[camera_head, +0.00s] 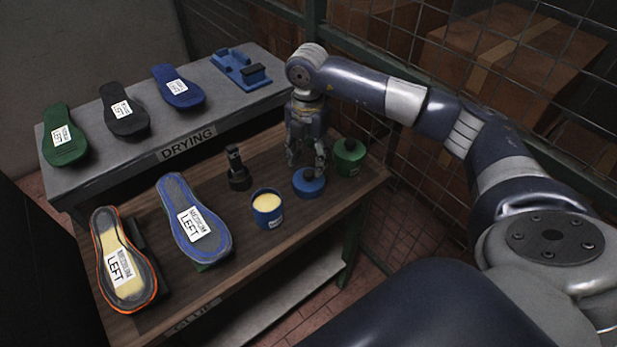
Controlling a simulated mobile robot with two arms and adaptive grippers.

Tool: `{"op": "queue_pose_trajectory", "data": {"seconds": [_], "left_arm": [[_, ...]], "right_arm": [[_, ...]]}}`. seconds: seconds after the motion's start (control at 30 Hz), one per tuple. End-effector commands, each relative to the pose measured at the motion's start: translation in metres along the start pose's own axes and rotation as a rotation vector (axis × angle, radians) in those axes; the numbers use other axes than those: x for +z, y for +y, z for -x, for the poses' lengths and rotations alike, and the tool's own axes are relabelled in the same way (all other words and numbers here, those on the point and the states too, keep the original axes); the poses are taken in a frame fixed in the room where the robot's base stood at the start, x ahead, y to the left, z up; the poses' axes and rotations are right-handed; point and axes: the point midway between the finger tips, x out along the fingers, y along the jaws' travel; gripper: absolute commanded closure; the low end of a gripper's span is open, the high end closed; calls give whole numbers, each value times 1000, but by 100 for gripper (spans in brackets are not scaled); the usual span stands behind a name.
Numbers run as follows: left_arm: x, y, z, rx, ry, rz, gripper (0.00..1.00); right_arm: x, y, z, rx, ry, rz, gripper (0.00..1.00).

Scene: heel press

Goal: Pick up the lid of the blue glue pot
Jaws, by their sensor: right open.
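The blue glue pot (267,212) stands uncovered on the wooden table, with pale yellow glue showing inside. Its blue lid (308,186) lies on the table to the right of the pot, with a small knob on top. My right gripper (307,163) is directly above the lid, pointing down, with its fingers open around or just over the knob. I cannot tell whether the fingers touch the lid. The gripper hides part of the knob. My left gripper is not in view.
A green pot (350,156) stands close to the right of my gripper. A black brush-like tool (237,168) stands to the left. Blue-edged (190,215) and orange-edged (122,262) soles lie further left. Behind is the grey drying table (100,182) with several soles. A wire fence (420,60) runs along the back right.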

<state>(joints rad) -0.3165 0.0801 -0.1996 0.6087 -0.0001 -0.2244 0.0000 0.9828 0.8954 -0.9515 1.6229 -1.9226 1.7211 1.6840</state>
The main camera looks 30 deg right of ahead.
Motion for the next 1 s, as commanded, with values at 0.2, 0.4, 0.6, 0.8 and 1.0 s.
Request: {"op": "queue_pose_trajectory", "data": {"seconds": [0.2, 0.4, 0.6, 0.8, 1.0], "left_arm": [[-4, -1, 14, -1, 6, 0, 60], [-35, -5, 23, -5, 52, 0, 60], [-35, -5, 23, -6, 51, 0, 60], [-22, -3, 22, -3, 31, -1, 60], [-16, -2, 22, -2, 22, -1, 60]], "right_arm": [[4, -1, -19, -4, 2, -1, 51], [7, 0, -48, -2, 3, 1, 51], [8, 1, -56, 1, 1, 2, 51], [8, 1, -55, 1, 1, 2, 71], [8, 1, -55, 1, 1, 1, 89]]}}
